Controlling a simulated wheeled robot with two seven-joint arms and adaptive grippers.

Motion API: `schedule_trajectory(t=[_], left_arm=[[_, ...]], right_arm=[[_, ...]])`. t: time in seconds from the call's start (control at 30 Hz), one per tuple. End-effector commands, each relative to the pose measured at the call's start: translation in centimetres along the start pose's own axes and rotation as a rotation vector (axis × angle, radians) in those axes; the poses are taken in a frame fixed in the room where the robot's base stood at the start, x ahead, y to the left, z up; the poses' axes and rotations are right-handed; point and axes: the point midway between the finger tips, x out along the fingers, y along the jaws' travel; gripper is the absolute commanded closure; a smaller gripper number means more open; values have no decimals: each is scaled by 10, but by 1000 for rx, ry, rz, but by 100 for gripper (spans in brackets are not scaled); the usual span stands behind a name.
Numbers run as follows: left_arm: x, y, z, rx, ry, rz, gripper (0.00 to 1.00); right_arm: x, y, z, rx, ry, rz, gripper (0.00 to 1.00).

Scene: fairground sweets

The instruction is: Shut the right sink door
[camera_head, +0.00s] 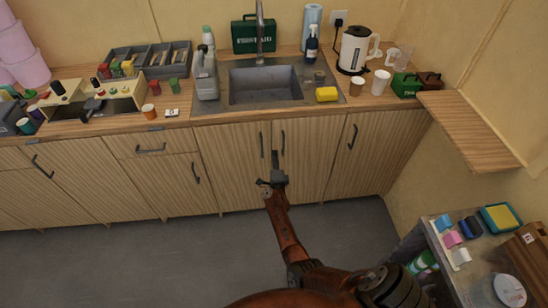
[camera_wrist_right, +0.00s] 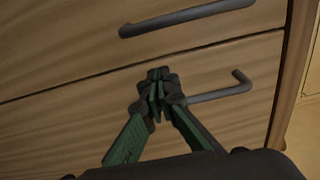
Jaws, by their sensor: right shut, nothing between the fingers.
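The right sink door (camera_head: 308,165) is a striped wood panel below the sink (camera_head: 264,85), with a dark bar handle (camera_head: 283,141) near its left edge. It looks flush or nearly so; I cannot tell if a small gap remains. My right gripper (camera_head: 272,181) is shut and empty, low in front of the door's left edge, below the handle. In the right wrist view the closed fingertips (camera_wrist_right: 157,85) are over the panel and overlap one end of its handle (camera_wrist_right: 222,92); contact is unclear. My left gripper is out of view.
The left sink door (camera_head: 230,170) has its own handle (camera_head: 262,145) close beside. A grey side table (camera_head: 448,270) stands at right. The floor (camera_head: 140,260) is clear.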

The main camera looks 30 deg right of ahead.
Motion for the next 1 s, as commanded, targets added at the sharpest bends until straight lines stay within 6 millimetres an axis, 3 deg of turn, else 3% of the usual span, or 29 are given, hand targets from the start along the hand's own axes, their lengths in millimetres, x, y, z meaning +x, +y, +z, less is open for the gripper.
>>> schedule_trajectory(t=[0.23, 0.4, 0.57, 0.7, 1.0], left_arm=[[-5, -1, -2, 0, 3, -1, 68], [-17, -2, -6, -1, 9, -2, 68], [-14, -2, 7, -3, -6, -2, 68], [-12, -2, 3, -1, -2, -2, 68], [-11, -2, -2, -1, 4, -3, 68]], right_arm=[[-9, -1, 2, 2, -1, 1, 100], [-35, -2, 2, 0, 2, 2, 100], [-44, 0, 48, 4, -7, 1, 100], [-52, 1, 78, 2, -11, 1, 100], [-62, 0, 104, 0, -8, 0, 100]])
